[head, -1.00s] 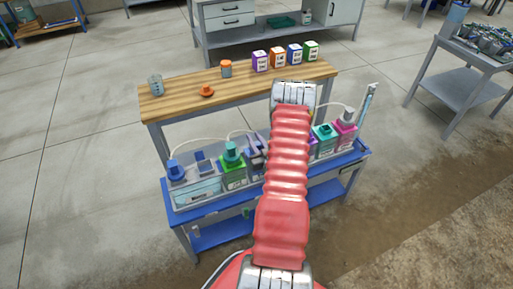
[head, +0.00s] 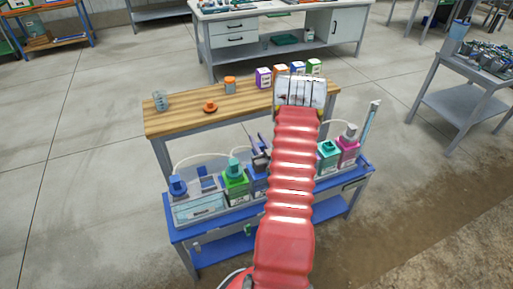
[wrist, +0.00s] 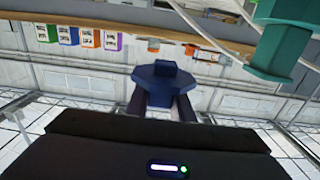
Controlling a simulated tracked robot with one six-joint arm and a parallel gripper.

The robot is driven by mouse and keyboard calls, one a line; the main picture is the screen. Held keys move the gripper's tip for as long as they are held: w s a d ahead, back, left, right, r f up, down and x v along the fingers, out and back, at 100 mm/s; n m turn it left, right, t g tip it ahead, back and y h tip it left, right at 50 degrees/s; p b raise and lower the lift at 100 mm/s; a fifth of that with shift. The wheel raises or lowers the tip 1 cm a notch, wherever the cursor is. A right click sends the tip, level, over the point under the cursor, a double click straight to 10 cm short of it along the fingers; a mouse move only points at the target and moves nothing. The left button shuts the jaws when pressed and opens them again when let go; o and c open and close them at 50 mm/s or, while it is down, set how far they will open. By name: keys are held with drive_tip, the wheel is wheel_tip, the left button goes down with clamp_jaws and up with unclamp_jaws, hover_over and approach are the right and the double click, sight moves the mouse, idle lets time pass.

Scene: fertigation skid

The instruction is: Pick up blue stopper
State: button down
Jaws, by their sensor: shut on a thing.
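My gripper (wrist: 161,108) is shut on the blue stopper (wrist: 163,80), a dark blue piece with a broad body and narrower end, held between the two fingers in the wrist view. In the head view my gripper (head: 261,146) is partly hidden behind my red arm, above the row of bottles on the blue bench. The stopper cannot be made out clearly there. A bottle with a blue front (head: 257,183) stands below my gripper, partly covered by the arm. Whether the stopper still touches that bottle cannot be told.
A green-stoppered bottle (head: 235,185) and a clear tank (head: 197,207) stand to the left. Teal (head: 328,157) and pink (head: 349,146) bottles stand to the right. The wooden shelf (head: 185,120) behind carries a beaker (head: 160,101), an orange stopper (head: 210,106) and several boxes.

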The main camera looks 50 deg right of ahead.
drive_tip(key=shift+r, duration=0.65)
